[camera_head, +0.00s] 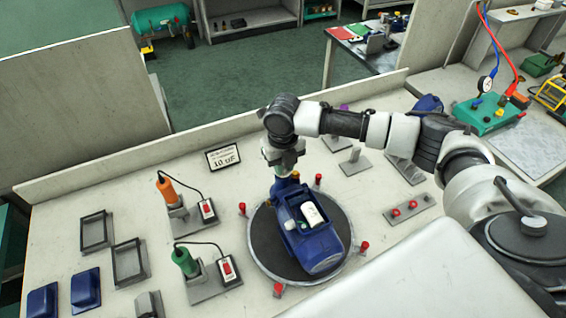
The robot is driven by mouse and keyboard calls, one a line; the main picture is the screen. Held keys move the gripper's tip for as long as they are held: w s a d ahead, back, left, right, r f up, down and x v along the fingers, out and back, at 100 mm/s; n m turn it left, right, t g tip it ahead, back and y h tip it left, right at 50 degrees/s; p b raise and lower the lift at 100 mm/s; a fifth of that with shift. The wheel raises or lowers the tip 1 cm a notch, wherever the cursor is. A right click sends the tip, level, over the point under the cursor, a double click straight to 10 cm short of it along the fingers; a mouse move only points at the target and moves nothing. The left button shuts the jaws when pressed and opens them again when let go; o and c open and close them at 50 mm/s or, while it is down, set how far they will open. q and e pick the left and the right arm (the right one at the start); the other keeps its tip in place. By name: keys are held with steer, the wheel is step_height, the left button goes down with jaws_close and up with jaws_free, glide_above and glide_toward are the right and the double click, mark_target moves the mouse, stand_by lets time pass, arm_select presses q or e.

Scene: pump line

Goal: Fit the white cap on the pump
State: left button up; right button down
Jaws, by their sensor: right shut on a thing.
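The blue pump (320,259) lies on a round dark turntable (266,254). Its open box faces up, and a white cap (311,215) sits inside the box at the right. A small pale round part lies beside the cap. My right gripper (283,168) points down at the pump's far end, beside a brass fitting. It looks shut on the pump there, but its fingertips and the exact grip are partly hidden. My left gripper is not in view.
Red pegs (364,247) ring the turntable. An orange-handled tool (166,189) and a green-handled tool (184,261) stand at left with switch boxes. Empty frames (129,262) and blue covers (86,288) lie further left. A "10 uF" sign (223,158) stands behind.

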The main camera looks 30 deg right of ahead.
stand_by(0.4)
steer(key=shift+p, duration=0.45)
steer(key=shift+f, duration=0.45)
stand_by(0.4)
steer(key=c, duration=1)
jaws_free()
steer(key=shift+o, duration=0.2)
step_height(320, 180, up, 6)
steer(key=p, duration=0.5)
steer(key=shift+r+p, duration=0.1)
steer(key=shift+p, duration=0.25)
